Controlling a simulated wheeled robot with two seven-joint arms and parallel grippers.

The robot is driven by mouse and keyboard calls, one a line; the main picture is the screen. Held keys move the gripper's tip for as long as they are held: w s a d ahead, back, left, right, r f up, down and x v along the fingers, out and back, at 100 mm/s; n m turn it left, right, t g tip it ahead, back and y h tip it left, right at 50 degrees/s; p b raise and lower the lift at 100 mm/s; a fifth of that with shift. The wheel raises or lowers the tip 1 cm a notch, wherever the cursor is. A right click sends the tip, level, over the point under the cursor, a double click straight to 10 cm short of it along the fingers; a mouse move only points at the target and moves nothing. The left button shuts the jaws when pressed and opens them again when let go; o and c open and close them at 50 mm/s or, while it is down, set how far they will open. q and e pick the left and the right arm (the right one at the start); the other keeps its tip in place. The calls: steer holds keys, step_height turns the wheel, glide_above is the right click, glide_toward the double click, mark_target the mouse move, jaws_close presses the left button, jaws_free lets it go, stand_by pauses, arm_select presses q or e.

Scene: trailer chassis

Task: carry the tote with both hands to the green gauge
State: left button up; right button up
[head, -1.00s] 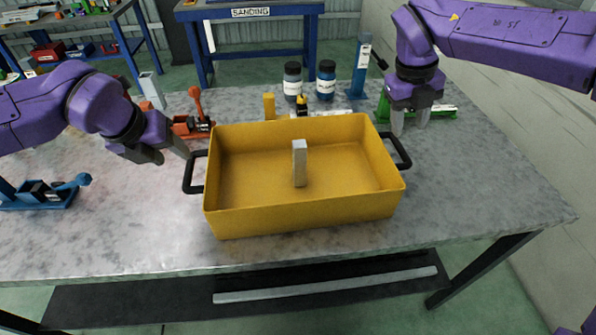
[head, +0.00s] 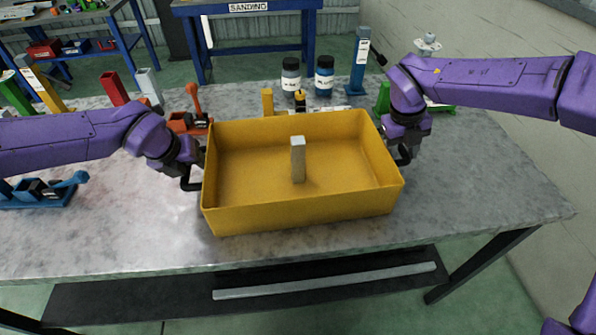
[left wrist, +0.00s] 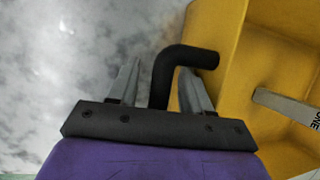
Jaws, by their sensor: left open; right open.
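The yellow tote (head: 300,215) sits on the grey table with a grey upright block (head: 298,160) inside. My left gripper (head: 188,172) is at the tote's left handle (head: 190,185). In the left wrist view, the open fingers (left wrist: 160,82) straddle that black handle (left wrist: 163,75), with gaps beside it. My right gripper (head: 402,150) is open at the right handle (head: 405,158); its fingertips are mostly hidden. A green fixture (head: 440,108) stands behind my right gripper, partly covered. A green post (head: 14,95) stands at far left. I cannot tell which is the gauge.
Table is clear at the front right.

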arm_select(q)
steer(key=shift+r, duration=0.1)
jaws_close()
arm_select(e)
jaws_close()
steer(key=shift+r, duration=0.1)
stand_by(0.9)
